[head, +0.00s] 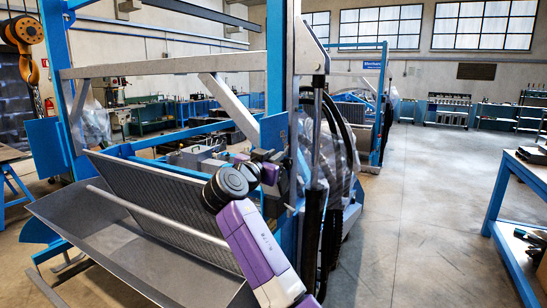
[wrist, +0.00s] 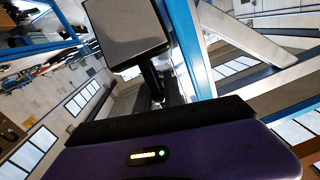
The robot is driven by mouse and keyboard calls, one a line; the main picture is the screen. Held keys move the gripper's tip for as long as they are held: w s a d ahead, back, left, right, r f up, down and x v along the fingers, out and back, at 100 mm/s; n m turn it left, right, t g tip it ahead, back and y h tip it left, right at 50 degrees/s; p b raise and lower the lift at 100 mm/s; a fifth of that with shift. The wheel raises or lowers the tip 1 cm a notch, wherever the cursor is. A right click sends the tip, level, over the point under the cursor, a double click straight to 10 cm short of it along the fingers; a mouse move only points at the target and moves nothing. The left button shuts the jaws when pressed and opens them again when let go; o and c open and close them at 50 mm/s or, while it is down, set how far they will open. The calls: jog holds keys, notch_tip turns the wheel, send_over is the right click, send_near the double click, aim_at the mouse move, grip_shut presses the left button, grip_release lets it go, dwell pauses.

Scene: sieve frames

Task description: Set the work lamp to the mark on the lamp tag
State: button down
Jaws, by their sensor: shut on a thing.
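In the wrist view, a block with a flat grey-brown face and dark edges (wrist: 128,30), which looks like the head of the work lamp, stands just beyond my gripper (wrist: 157,92). A short dark stem runs from it down toward the dark front edge of my purple hand. My gripper is shut on the lamp, but the contact itself is mostly hidden behind the hand. In the head view, my gripper (head: 269,160) is small and partly hidden among dark parts beside the blue post of the sieve frame. I cannot make out the lamp tag or its mark in either view.
A blue sieve frame with a grey mesh panel (head: 165,195) and a sloping metal tray (head: 90,222) fills the left. Black hoses (head: 335,135) hang close right of my arm. A blue workbench (head: 510,205) stands at right; the floor between (head: 415,210) is clear.

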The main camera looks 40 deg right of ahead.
jog(key=shift+w+a+b, duration=0.2)
jog(key=shift+a+b, duration=0.1)
jog(key=f+b, duration=0.1)
jog(key=b, duration=0.2)
jog(key=shift+a+t, duration=0.1)
jog(key=shift+t, duration=0.2)
jog(key=shift+a+h+b, duration=0.1)
jog(key=shift+h+b, duration=0.3)
jog(key=shift+b, duration=0.35)
jog(key=shift+r, duration=0.25)
jog(key=c, duration=1.5)
grip_release()
jog(key=shift+s, duration=0.1)
jog(key=shift+f, duration=0.1)
